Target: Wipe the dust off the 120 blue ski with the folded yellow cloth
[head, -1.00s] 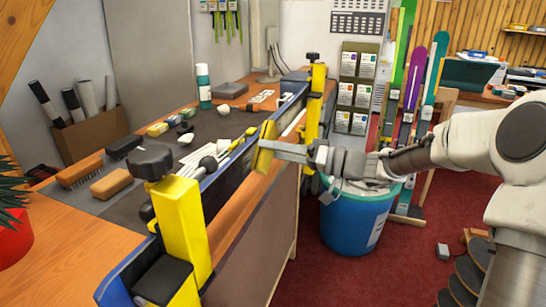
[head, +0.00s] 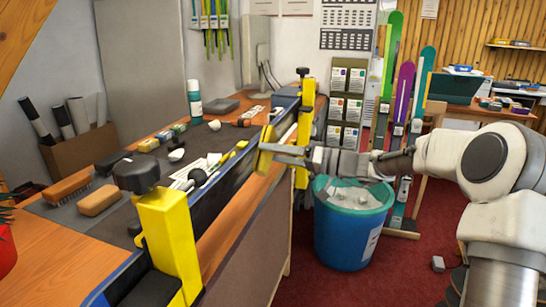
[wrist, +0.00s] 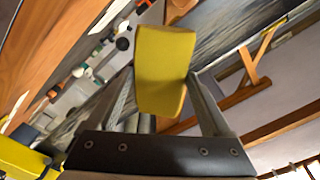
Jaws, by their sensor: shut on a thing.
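The blue ski (head: 224,188) is held on edge along the bench front, between a near yellow clamp (head: 168,235) and a far yellow clamp (head: 303,125). My gripper (head: 274,152) is shut on the folded yellow cloth (head: 263,157), at the ski's outer side, nearer the far clamp. The cloth also shows in the wrist view (wrist: 164,68), upright between the two fingers. I cannot tell whether the cloth touches the ski. Dust is not clear to see in the head view.
The workbench (head: 45,225) carries brushes (head: 98,200), a white-and-teal bottle (head: 195,103) and small blocks. A blue bin (head: 345,235) of scraps stands on the red floor beneath my arm. Upright skis (head: 401,105) stand in a rack behind it.

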